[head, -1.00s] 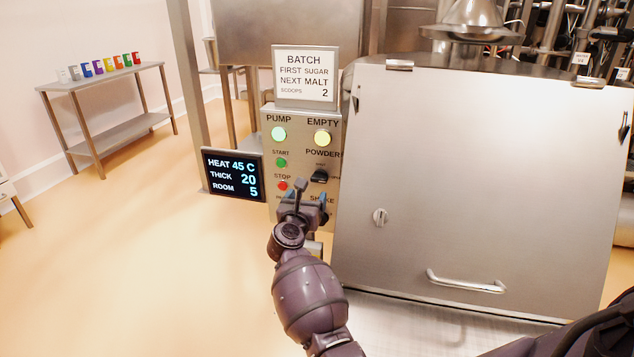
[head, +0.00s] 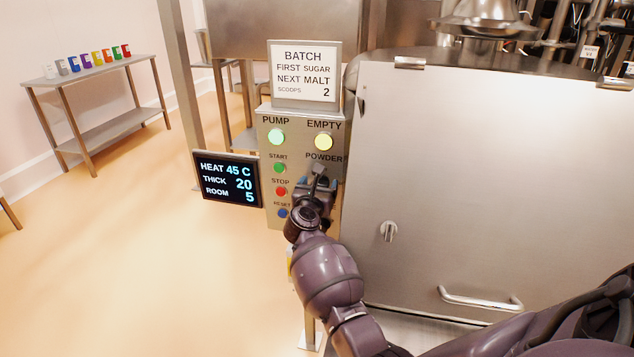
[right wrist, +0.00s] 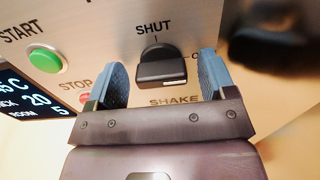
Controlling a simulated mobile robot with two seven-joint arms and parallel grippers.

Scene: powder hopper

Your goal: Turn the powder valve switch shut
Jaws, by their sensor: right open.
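The powder valve switch (right wrist: 165,68) is a black knob on the steel control panel, seen in the right wrist view. SHUT is printed above it and a partly hidden label starting with O is at its right. Its thick bar lies roughly crosswise, with a small white mark near its right end. My right gripper (right wrist: 163,80) is open, its two blue-grey fingers on either side of the knob, with gaps visible. In the head view my right gripper (head: 317,186) is below the POWDER label and hides most of the knob. My left gripper is not in view.
On the control panel (head: 263,185), the green START button (head: 279,168), red STOP button (head: 281,191) and blue RESET button (head: 283,213) are close left of my gripper. A display screen (head: 228,178) is farther left. A large steel door (head: 480,180) stands to the right.

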